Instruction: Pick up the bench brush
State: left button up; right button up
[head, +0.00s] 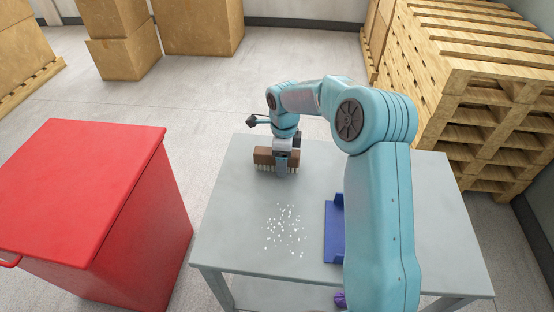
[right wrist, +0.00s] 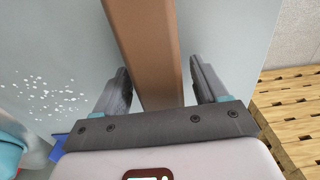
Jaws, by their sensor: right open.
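The bench brush (head: 264,156) has a brown wooden back and bristles pointing down, and is at the far part of the grey table. In the right wrist view its brown back (right wrist: 148,45) runs between the two fingers. My right gripper (head: 282,167) is at the brush in the head view. In the right wrist view this gripper (right wrist: 163,85) is open, with one finger on each side of the brush and a gap showing at both sides. My left gripper is not in view.
White scraps (head: 284,230) lie scattered on the grey table (head: 225,215). A blue dustpan-like thing (head: 334,232) is partly hidden by my right arm. A red cabinet (head: 80,190) stands at left, stacked pallets (head: 480,85) at right, cardboard boxes (head: 200,25) behind.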

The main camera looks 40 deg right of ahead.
jog(key=shift+c, duration=0.3)
jog(key=c, duration=1)
jog(key=shift+c, duration=0.2)
jog(key=shift+w+r, duration=0.1)
jog(key=shift+r, duration=0.05)
notch_tip(320, 180, up, 20)
jog(key=p, duration=0.3)
jog(key=o, duration=0.3)
jog(key=shift+c, duration=0.6)
